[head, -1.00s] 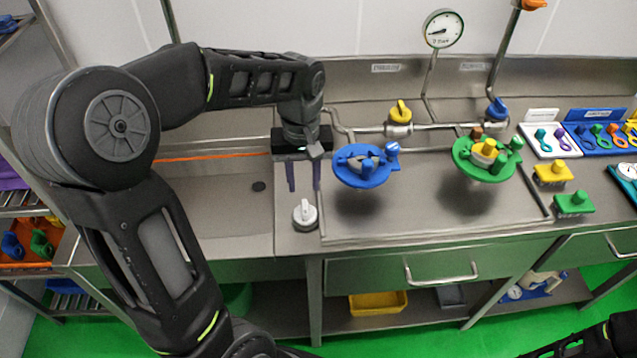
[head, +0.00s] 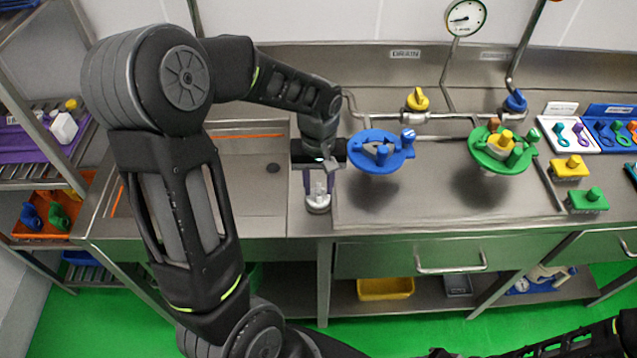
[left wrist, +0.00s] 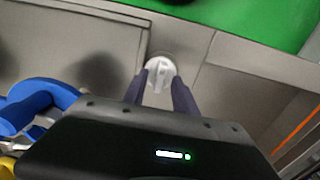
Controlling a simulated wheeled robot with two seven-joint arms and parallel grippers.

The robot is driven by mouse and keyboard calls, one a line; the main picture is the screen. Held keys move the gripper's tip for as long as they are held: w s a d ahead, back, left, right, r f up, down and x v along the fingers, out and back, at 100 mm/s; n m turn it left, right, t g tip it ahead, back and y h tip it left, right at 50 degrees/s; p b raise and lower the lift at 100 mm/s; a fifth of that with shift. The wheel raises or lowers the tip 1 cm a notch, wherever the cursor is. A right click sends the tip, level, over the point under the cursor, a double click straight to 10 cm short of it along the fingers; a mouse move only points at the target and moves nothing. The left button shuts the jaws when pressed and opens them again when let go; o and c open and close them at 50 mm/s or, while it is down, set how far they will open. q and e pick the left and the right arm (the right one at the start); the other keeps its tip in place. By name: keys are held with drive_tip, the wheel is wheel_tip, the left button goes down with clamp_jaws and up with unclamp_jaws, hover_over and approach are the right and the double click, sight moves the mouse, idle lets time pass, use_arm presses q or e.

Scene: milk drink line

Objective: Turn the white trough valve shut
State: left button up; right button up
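The white trough valve (head: 318,204) is a round knob with a raised ridge handle on the steel ledge beside the sink. It also shows in the left wrist view (left wrist: 161,70), with its ridge between my finger tips. My left gripper (head: 318,188) points down at the valve. Its two dark purple fingers are apart, one on each side of the ridge, in the left wrist view (left wrist: 160,80). I cannot tell whether they touch it. My right arm shows only as dark links at the bottom right; its gripper is out of sight.
A blue valve wheel (head: 368,164) stands close right of my left gripper, and a green one (head: 483,159) farther right. A yellow pipe valve (head: 417,99) and a blue one (head: 515,101) sit behind. The sink basin (head: 240,205) to the left is clear.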

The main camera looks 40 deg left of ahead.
use_arm(q)
drive_tip(key=shift+f, duration=0.25)
clamp_jaws()
idle(0.5)
